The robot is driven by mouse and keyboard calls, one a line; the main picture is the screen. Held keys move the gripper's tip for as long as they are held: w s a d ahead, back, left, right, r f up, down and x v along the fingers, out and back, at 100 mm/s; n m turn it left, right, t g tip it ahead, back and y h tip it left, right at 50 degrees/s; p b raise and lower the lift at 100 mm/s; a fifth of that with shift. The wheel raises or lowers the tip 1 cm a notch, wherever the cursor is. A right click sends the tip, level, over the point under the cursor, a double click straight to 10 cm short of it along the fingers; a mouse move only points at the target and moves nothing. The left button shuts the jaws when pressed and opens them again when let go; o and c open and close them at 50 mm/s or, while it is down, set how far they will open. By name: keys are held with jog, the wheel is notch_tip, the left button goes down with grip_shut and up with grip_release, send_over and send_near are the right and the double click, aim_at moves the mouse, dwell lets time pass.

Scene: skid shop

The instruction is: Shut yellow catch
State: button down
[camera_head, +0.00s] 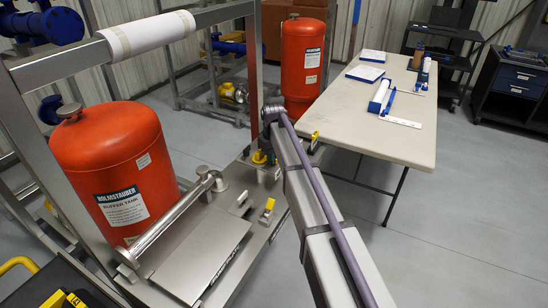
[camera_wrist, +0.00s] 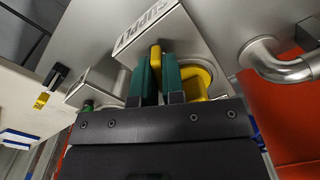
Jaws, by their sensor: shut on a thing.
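In the wrist view, a yellow catch (camera_wrist: 155,54) shows as a narrow upright piece between the two green fingers of my gripper (camera_wrist: 156,78). The fingers are closed on it. A rounded yellow part (camera_wrist: 202,78) lies just right of the fingers, by a grey box face lettered "SUPPLY" (camera_wrist: 140,27); whether it joins the held piece is hidden. In the head view, my arm reaches to the skid's far end, and a yellow part (camera_head: 259,157) shows beside the gripper, whose fingertips are mostly hidden. Other yellow pieces show on the skid (camera_head: 268,206) and near its far edge (camera_head: 315,138).
A bent steel pipe (camera_wrist: 275,62) is close right of the fingers in the wrist view. A red buffer tank (camera_head: 112,165) and a slanted steel pipe (camera_head: 165,222) stand left of the arm. Another red tank (camera_head: 302,70) and a table (camera_head: 405,135) are beyond.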

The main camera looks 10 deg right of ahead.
jog(key=shift+n, duration=0.7)
jog(key=n, duration=0.4)
jog(key=c, duration=1.2)
grip_release()
notch_tip(320, 180, up, 7)
jog(key=p, duration=0.7)
jog(key=shift+r, duration=0.1)
